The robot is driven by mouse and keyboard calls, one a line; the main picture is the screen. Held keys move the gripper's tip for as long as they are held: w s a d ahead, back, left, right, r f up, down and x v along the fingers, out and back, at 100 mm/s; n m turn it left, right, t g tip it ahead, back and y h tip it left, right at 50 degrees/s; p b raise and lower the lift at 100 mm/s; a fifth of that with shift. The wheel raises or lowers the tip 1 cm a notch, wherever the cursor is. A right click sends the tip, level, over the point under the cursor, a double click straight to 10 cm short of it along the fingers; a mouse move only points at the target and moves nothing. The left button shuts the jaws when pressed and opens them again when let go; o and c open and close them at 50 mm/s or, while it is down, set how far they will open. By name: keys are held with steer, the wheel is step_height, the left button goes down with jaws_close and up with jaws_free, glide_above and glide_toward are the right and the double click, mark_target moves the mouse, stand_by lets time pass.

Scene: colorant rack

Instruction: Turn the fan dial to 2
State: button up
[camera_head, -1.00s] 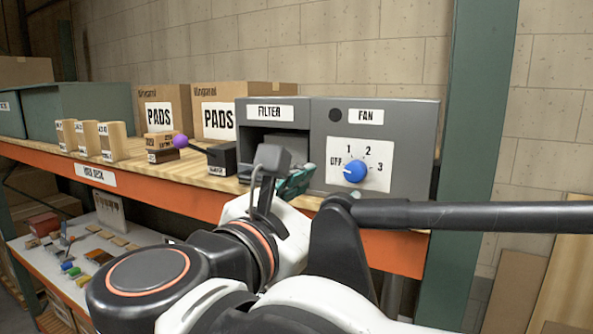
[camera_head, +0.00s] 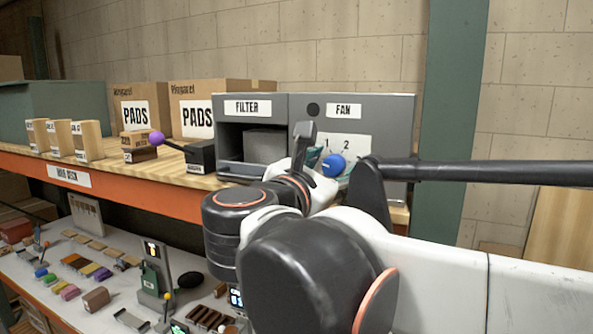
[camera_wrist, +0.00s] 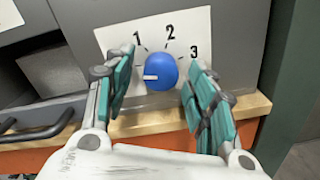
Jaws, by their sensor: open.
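The blue fan dial (camera_wrist: 160,72) sits on a white label plate (camera_wrist: 110,38) marked 1, 2 and 3. In the wrist view its white pointer line is level and lies toward the left, below the 1. My gripper (camera_wrist: 163,84) is open, with one teal-padded finger on each side of the dial. Gaps show between both fingers and the dial. In the head view the dial (camera_head: 333,165) is on the grey FAN box (camera_head: 395,120), and my wrist hides part of the label and most of the fingers.
The FILTER box (camera_head: 228,115) with an open recess stands left of the fan box. A black lever with a purple knob (camera_head: 157,138) is farther left. A wooden shelf edge with an orange beam (camera_wrist: 160,122) runs below the dial. A green post (camera_head: 447,120) rises at the right.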

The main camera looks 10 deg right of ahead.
steer(key=c, duration=1.1)
steer(key=shift+m, duration=0.3)
steer(key=m+b, duration=0.1)
steer(key=m, duration=0.3)
steer(key=shift+m, duration=0.3)
steer(key=m, duration=0.4)
steer(key=shift+m+b, duration=0.3)
steer(key=m, duration=0.5)
steer(key=shift+b, duration=0.35)
steer(key=shift+d+m+y, duration=0.1)
steer(key=shift+m+y, duration=0.2)
steer(key=shift+m, duration=2)
